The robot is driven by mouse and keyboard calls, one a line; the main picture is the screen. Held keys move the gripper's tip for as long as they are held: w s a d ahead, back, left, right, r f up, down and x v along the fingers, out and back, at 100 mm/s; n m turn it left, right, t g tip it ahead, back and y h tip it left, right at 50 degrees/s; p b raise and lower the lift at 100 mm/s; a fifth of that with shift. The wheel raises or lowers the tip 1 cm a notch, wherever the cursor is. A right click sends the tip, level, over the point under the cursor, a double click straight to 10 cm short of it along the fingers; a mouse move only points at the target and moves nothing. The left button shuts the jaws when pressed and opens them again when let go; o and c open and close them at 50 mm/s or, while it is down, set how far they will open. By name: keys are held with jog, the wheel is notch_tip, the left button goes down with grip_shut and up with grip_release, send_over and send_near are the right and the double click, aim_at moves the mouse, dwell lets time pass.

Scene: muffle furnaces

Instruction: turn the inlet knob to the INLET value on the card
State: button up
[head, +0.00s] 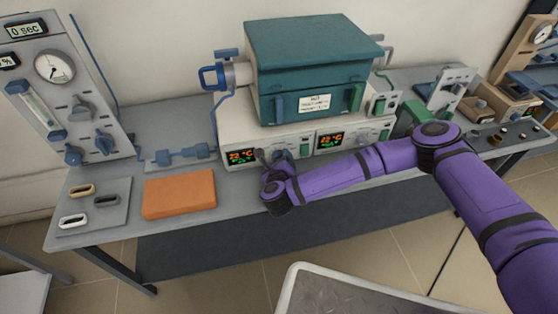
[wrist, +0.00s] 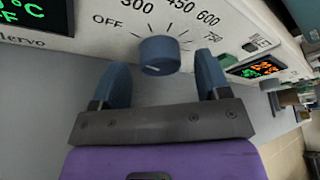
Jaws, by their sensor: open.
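A blue round knob (wrist: 159,54) sits on a pale panel in the wrist view. Its printed scale runs from OFF through 300, 450 and 600 to 750. A short pale mark shows on its near face; I cannot tell its setting. My gripper (wrist: 163,70) is open, one blue finger on each side of the knob, with gaps visible. In the head view my gripper (head: 278,164) is at the front of the pale control box (head: 238,128), and mostly hides this knob. A white card (head: 314,103) is on the teal furnace (head: 310,60); its print is too small to read.
Two lit displays are on the control box, left (head: 242,155) and right (head: 330,139). A panel with a gauge (head: 55,66) and blue knobs stands at left.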

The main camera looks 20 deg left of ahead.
jog(key=shift+w+a+f, duration=0.1)
jog(key=shift+w, duration=0.25)
jog(key=shift+c, duration=0.4)
jog(key=c, duration=0.8)
jog(key=shift+c, duration=0.2)
jog(key=shift+m+g+y, duration=0.9)
jog(key=shift+m+y, duration=0.1)
jog(key=shift+m, duration=1)
jog(key=o, duration=0.9)
